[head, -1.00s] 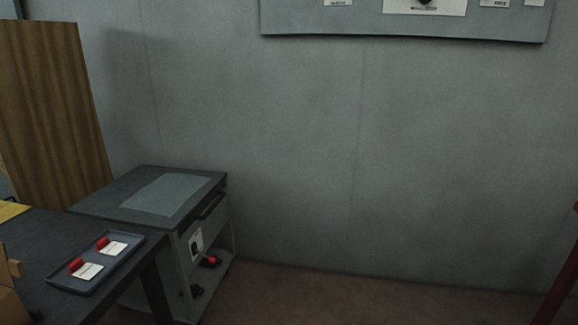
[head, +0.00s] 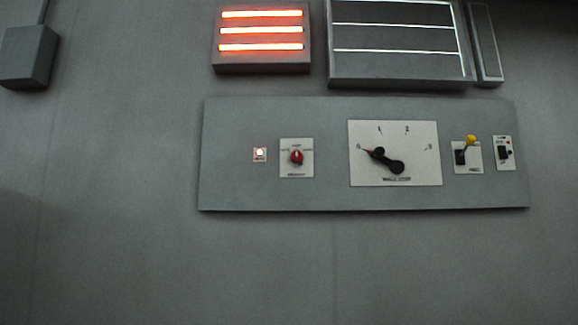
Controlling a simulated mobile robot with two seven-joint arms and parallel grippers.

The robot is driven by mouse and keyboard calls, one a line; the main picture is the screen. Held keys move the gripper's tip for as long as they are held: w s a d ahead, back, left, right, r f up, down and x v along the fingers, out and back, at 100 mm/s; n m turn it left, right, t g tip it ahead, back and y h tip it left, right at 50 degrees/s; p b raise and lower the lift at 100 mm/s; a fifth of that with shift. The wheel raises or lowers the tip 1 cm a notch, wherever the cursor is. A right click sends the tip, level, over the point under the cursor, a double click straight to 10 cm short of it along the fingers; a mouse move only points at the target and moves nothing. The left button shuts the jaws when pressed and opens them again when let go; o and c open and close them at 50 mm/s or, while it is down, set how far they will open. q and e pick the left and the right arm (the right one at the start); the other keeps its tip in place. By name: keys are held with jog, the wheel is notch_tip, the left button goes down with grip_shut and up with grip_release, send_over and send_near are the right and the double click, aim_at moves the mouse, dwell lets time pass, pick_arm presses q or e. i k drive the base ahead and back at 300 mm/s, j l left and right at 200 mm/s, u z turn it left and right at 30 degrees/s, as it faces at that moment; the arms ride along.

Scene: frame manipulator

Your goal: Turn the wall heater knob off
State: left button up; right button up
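A grey control panel (head: 330,196) is on the wall in the head view. A small red knob (head: 296,157) sits on a white plate at its left part; the lettering around it is too small to read. A lit red-white indicator lamp (head: 260,153) is just left of the knob. Above the panel, a heater (head: 262,69) has several bars glowing orange-red. Neither of my grippers is in view.
A large white dial plate (head: 420,137) with a black pointer lever (head: 390,161) is right of the knob. A yellow-tipped lever (head: 470,140) and a black switch (head: 504,153) are farther right. A dark-framed window-like unit (head: 397,83) is above. A grey box (head: 28,56) is at upper left.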

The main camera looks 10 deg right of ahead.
aim_at(296, 157)
jog(key=i+z, duration=0.15)
jog(key=i, duration=0.5)
jog(key=i+j+z, duration=0.15)
jog(key=i, duration=0.5)
